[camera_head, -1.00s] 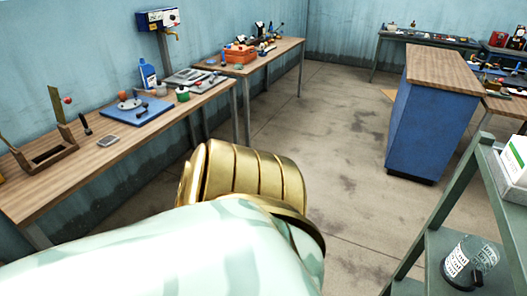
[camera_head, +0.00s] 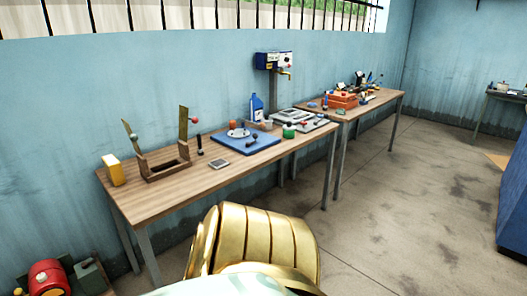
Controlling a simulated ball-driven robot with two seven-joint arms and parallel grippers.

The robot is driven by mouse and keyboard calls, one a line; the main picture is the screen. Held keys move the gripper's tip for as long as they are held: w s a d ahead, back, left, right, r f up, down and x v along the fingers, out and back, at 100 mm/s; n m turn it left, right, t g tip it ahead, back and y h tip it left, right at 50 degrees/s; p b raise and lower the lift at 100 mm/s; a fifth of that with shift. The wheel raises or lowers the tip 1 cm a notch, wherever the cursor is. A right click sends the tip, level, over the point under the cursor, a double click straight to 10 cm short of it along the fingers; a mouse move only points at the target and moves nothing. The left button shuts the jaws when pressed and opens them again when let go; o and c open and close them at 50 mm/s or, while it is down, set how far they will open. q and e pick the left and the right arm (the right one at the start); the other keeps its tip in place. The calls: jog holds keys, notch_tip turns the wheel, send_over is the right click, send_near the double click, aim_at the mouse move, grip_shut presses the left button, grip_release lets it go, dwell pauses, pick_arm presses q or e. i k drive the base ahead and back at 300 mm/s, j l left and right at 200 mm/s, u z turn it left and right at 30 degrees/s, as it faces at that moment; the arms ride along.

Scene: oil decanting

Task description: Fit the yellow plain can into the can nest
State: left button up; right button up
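A yellow, box-shaped thing (camera_head: 113,170) stands at the left end of the long wooden workbench. It may be the yellow plain can, but it is too small to tell. No can nest can be made out for sure. Beside the yellow thing is an open brown wooden frame (camera_head: 166,170) with upright pieces at its ends; I cannot tell whether it is the nest. Neither of my grippers is in view. A gold and pale green part of my own body fills the bottom middle and hides the floor there.
The long workbench (camera_head: 190,183) also holds a blue mat (camera_head: 244,146), a blue bottle (camera_head: 257,107) and a green pot (camera_head: 289,131). A second bench with an orange box (camera_head: 343,100) stands beyond. A red container (camera_head: 48,278) sits low at left. The floor (camera_head: 400,200) at right is open.

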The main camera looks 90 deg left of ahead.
aim_at(159, 171)
jog(key=j+u, duration=0.1)
jog(key=u, duration=0.35)
jog(key=k+j+u, duration=0.1)
jog(key=u, duration=0.35)
jog(key=j+u, duration=0.1)
jog(key=u, duration=0.4)
jog(key=j+u, duration=0.1)
jog(key=u, duration=0.35)
jog(key=j+u, duration=0.1)
jog(key=u, duration=0.35)
